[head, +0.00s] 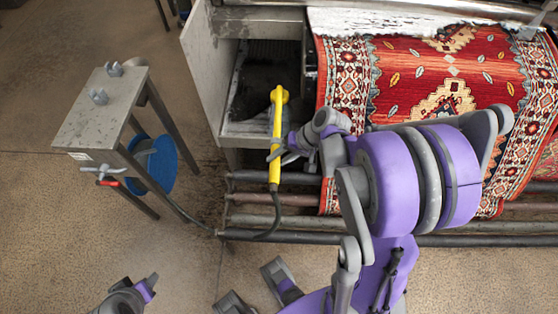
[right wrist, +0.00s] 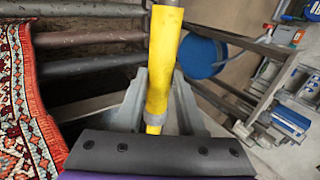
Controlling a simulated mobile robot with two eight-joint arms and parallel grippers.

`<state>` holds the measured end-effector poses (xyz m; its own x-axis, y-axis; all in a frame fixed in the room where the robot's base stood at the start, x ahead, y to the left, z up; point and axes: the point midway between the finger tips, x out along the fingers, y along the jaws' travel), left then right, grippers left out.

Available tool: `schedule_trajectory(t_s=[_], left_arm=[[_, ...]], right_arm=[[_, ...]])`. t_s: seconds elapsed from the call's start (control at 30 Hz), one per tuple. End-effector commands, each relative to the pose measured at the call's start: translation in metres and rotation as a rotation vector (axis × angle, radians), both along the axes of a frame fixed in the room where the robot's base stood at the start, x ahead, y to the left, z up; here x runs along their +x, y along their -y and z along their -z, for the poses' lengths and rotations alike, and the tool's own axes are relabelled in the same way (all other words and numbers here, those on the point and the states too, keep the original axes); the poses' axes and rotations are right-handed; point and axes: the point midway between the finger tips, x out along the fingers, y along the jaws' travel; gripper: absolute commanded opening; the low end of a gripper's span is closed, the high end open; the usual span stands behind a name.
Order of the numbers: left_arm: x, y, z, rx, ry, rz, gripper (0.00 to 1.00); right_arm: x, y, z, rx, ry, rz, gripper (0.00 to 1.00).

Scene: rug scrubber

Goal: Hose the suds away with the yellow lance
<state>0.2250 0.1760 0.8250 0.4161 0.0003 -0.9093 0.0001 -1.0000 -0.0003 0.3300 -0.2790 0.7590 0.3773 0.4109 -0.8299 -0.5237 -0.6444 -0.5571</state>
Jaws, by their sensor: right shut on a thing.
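The yellow lance (head: 275,140) stands out in the head view at the left edge of the rug, its round head up and a dark hose leaving its lower end. My right gripper (head: 277,150) is shut on the lance; the right wrist view also shows the yellow lance (right wrist: 164,60) between the grey fingers (right wrist: 158,105). White suds (head: 385,22) lie in a band along the far edge of the red patterned rug (head: 420,75). My left gripper (head: 148,288) is at the bottom left of the head view, only partly seen; its jaw opening is unclear.
A small metal stand (head: 100,110) with clips on top and a red-handled valve (head: 108,182) is at the left. A blue round object (head: 165,165) sits behind its legs. Metal rollers (head: 300,221) run below the rug. Open floor (head: 60,240) lies at the lower left.

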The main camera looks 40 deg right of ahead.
Motion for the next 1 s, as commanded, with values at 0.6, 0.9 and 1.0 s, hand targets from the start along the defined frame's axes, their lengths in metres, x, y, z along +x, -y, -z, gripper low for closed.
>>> schedule_trajectory(t_s=[0.6,0.9,1.0], left_arm=[[0.000,0.000,0.001,0.000,0.000,0.000,0.50],[0.000,0.000,0.001,0.000,0.000,0.000,0.50],[0.000,0.000,0.001,0.000,0.000,0.000,0.50]], right_arm=[[0.020,0.017,0.000,0.000,0.002,0.000,0.00],[0.030,0.025,0.000,0.000,0.002,0.000,0.00],[0.033,0.028,0.000,0.000,0.001,-0.001,0.00]])
